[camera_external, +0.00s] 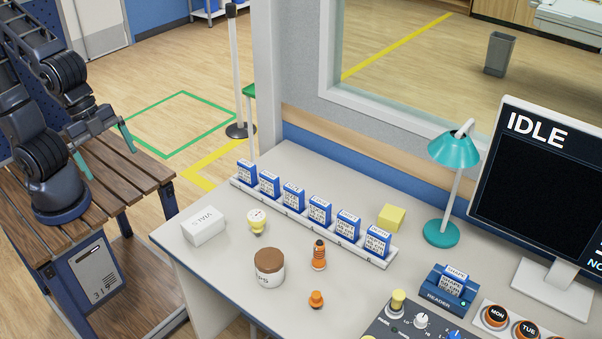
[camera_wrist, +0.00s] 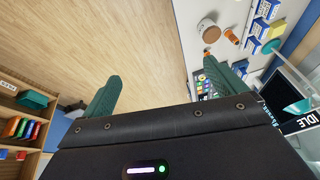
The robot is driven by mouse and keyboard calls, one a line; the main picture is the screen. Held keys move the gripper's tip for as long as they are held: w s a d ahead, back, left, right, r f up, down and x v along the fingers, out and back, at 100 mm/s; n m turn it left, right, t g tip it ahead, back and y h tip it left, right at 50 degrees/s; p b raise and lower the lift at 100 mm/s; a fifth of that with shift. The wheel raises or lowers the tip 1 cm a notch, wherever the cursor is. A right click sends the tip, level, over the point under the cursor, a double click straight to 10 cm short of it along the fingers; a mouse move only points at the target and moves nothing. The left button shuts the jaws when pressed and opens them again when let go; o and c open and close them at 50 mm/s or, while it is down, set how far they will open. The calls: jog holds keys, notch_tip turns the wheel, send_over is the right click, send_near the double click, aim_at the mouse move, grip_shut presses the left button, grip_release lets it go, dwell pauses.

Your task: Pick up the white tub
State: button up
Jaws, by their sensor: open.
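The white tub (camera_external: 270,276) is a round jar with a brown lid and dark writing on its side. It stands upright near the front edge of the desk, left of centre. It also shows small near the top of the wrist view (camera_wrist: 209,34). My gripper (camera_external: 104,151) is at the left of the external view, above the slatted wooden bench and well away from the tub. Its green fingers are spread apart with nothing between them, as the wrist view (camera_wrist: 168,78) also shows.
A white box (camera_external: 204,227) and a small yellow-white object (camera_external: 256,221) stand left of and behind the tub. An orange bottle (camera_external: 319,256) and an orange knob-like piece (camera_external: 316,299) are to its right. A rack of blue-and-white cartridges (camera_external: 318,222) lies behind. A teal lamp (camera_external: 441,232) stands further right.

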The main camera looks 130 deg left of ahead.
jog(key=w+a+f, duration=0.5)
jog(key=w, duration=0.3)
jog(key=m+h, duration=0.1)
jog(key=h, duration=0.1)
send_near(269, 257)
jog(key=shift+w+a+f, duration=0.2)
jog(key=shift+w+f, duration=0.05)
jog(key=shift+f, duration=0.35)
jog(key=shift+x, duration=3.05)
jog(key=shift+d+x, duration=0.1)
jog(key=shift+x, duration=1.15)
jog(key=shift+d+x, duration=0.15)
jog(key=shift+x, duration=1.15)
jog(key=shift+s, duration=0.1)
jog(key=c, duration=1.1)
jog(key=shift+r, duration=0.15)
